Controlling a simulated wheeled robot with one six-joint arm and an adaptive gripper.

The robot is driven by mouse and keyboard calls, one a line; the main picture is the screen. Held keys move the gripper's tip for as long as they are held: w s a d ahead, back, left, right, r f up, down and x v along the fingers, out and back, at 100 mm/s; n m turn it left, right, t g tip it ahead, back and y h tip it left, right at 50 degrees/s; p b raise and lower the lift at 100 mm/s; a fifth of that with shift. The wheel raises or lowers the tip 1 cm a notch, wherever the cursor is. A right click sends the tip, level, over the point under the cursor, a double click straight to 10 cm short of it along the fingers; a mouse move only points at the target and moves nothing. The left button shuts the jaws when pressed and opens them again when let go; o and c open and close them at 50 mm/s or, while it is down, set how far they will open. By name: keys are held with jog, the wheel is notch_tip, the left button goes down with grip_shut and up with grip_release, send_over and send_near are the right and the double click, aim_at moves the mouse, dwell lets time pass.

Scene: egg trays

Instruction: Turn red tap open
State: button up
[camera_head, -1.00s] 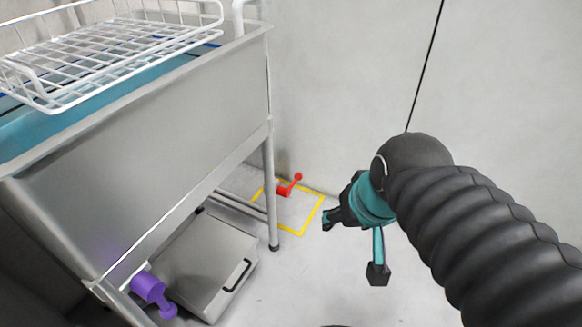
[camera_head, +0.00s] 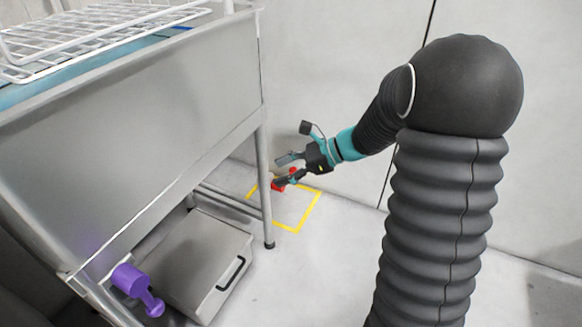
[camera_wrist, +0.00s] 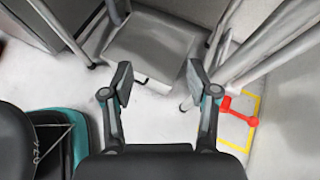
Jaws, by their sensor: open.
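The red tap (camera_head: 278,186) stands low in the corner inside a yellow floor outline, behind the sink's leg. In the head view my gripper (camera_head: 278,170) is in front of it and partly hides it. My gripper is open and empty, its fingers pointing left toward the sink. In the wrist view the red tap (camera_wrist: 240,113) shows to the right of the right finger, outside the space between the fingers (camera_wrist: 158,82). Its round-ended handle points toward the right.
A metal sink (camera_head: 150,130) on legs stands at left, a white wire rack (camera_head: 95,40) on top. A grey box (camera_head: 195,265) with a black handle sits below, beside a purple tap (camera_head: 135,283). The wall is close behind the red tap. Floor at front centre is clear.

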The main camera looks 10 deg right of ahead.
jog(key=w+d+f+m+t+y+b, duration=0.2)
jog(key=w+d+f+m+t, duration=0.3)
jog(key=w+f+m, duration=0.5)
jog(key=m+t+h+b, duration=0.2)
jog(key=m+t+h, duration=0.1)
jog(key=m+t, duration=0.55)
send_near(294, 169)
jog(key=shift+m+g, duration=0.85)
jog(key=shift+g, duration=0.1)
jog(key=x, duration=0.7)
jog(key=d+b+x, duration=0.1)
jog(key=x, duration=0.2)
jog(key=shift+w+a, duration=0.2)
jog(key=shift+w, duration=0.3)
jog(key=shift+c, duration=0.2)
grip_shut()
